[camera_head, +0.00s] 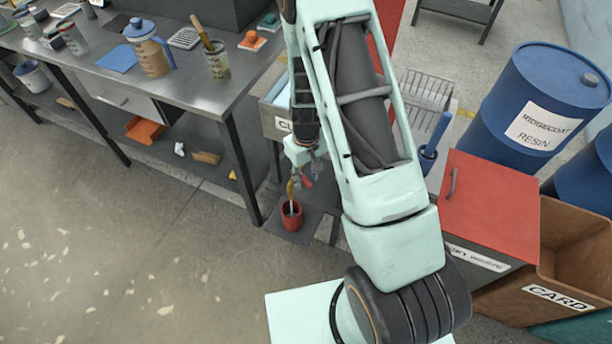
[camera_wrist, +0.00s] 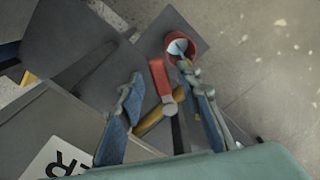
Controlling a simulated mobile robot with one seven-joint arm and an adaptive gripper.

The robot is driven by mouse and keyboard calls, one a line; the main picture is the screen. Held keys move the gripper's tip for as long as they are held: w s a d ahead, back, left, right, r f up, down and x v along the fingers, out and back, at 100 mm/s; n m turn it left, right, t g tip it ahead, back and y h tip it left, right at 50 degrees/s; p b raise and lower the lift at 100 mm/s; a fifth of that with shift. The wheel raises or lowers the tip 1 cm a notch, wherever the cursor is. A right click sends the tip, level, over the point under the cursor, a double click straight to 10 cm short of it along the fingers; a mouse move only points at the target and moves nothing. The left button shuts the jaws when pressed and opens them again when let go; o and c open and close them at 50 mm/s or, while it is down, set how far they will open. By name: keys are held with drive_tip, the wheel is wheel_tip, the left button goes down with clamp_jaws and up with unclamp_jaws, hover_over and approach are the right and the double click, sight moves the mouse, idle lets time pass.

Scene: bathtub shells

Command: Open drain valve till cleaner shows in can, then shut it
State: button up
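In the wrist view a red valve handle (camera_wrist: 159,77) with a grey pivot sits on a yellow pipe (camera_wrist: 150,121) at the tank's (camera_wrist: 40,125) front. My gripper (camera_wrist: 162,78) is open, one blue-padded finger on each side of the handle, with gaps showing. The red can (camera_wrist: 171,46) stands below on a dark plate, and something pale blue-white shows in its mouth. I cannot tell whether it is a stream or pooled cleaner. In the head view my gripper (camera_head: 303,158) is above the can (camera_head: 291,220), and a pale streak shows inside it. The red handle (camera_head: 307,182) is partly hidden.
A steel workbench (camera_head: 205,98) with jars and tools stands at left. A red-topped cabinet (camera_head: 490,205), a cardboard bin (camera_head: 570,255) and blue drums (camera_head: 540,110) stand at right. The concrete floor (camera_head: 150,230) at front left is clear.

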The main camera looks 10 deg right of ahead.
drive_tip(key=shift+c, duration=0.3)
clamp_jaws()
drive_tip(key=shift+d+f+b, duration=0.1)
drive_tip(key=shift+b, duration=0.2)
drive_tip(key=shift+w+d+n+b, duration=0.35)
drive_tip(key=shift+n+b, duration=0.25)
drive_tip(key=shift+n, duration=0.45)
drive_tip(key=shift+w+d+n+b, duration=0.3)
drive_tip(key=shift+n+b, duration=0.3)
drive_tip(key=shift+n, duration=0.5)
drive_tip(key=shift+w+d+n+b, duration=0.3)
drive_tip(key=shift+n+b, duration=0.3)
drive_tip(key=shift+n, duration=0.45)
drive_tip(key=shift+d, duration=0.1)
drive_tip(key=shift+o, duration=0.3)
unclamp_jaws()
